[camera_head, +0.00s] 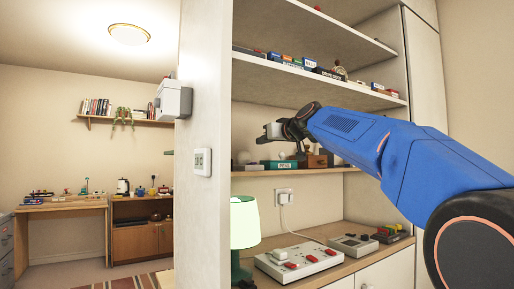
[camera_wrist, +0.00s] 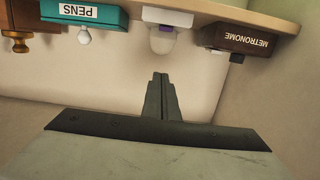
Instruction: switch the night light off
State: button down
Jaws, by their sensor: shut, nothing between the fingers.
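No thing is labelled as the night light. A small white domed thing with a purple part (camera_wrist: 162,40) is on the shelf in the wrist view, between the teal PENS box and the dark METRONOME box; it may be the night light, but I cannot tell if it is lit. A green table lamp with a pale, glowing shade (camera_head: 244,222) stands on the lower counter in the head view. My gripper (camera_wrist: 161,78) is shut and empty, its fingertips apart from the domed thing in the picture. In the head view it is raised before the shelves.
The teal PENS box (camera_wrist: 84,13), the METRONOME box (camera_wrist: 250,40) and a brown box (camera_wrist: 35,15) line the shelf. A wall socket (camera_head: 284,196) holds a plug.

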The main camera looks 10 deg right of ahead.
jog(key=shift+r+v, duration=0.25)
jog(key=shift+v, duration=0.95)
jog(key=shift+f, duration=0.1)
jog(key=s+d+f+m+g+h, duration=0.1)
jog(key=s+f+g, duration=0.2)
jog(key=s+f, duration=1.2)
jog(key=s+d+f+m+g+h, duration=0.1)
jog(key=s+f+g, duration=0.3)
jog(key=s+f, duration=1.1)
jog(key=s+d+f+m+g+h, duration=0.1)
jog(key=s+f+g+h, duration=0.2)
jog(key=s+f, duration=1.3)
notch_tip(320, 180, down, 12)
jog(key=shift+r+m+g, duration=0.15)
jog(key=shift+m+g, duration=0.15)
jog(key=shift+g, duration=0.2)
